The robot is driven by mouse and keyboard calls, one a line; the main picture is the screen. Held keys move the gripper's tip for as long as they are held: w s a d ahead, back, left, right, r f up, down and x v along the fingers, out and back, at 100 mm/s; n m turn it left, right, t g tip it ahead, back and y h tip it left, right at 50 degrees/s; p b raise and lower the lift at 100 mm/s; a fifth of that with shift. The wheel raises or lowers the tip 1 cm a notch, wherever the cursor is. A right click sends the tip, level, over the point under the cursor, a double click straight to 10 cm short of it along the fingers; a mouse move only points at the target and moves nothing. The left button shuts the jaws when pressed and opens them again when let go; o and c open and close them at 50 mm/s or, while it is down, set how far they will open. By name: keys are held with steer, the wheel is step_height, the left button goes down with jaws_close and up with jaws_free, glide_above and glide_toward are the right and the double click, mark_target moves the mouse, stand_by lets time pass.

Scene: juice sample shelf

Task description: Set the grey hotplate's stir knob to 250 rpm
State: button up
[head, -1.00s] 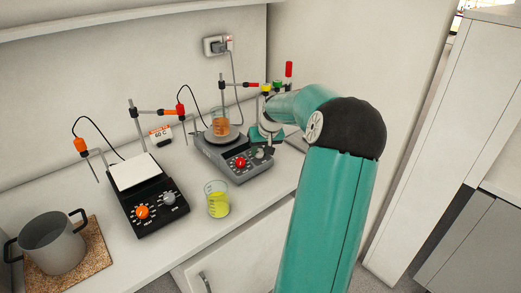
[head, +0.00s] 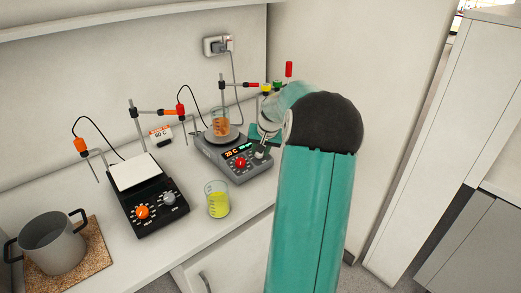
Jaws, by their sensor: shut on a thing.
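The grey hotplate (head: 215,156) stands on the counter with a glass beaker of orange liquid (head: 220,123) on its round plate. Its front panel has a red knob (head: 240,163) and a grey stir knob (head: 259,154) to the right. A display (head: 235,150) on the panel is lit, with red figures that look like 25 C and a green readout too small to read. My gripper (head: 262,146) is at the stir knob, shut on it; my arm partly hides the fingers. I cannot read the knob's setting.
A black hotplate (head: 150,218) with a white top stands to the left. A beaker of yellow liquid (head: 218,203) stands in front of the grey hotplate. A grey pot (head: 52,243) sits on a cork mat (head: 95,262). Clamp stands and probes rise behind the hotplates.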

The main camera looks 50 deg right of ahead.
steer(key=o, duration=1)
steer(key=shift+c, duration=0.2)
steer(key=v, duration=1.4)
steer(key=shift+w, duration=0.1)
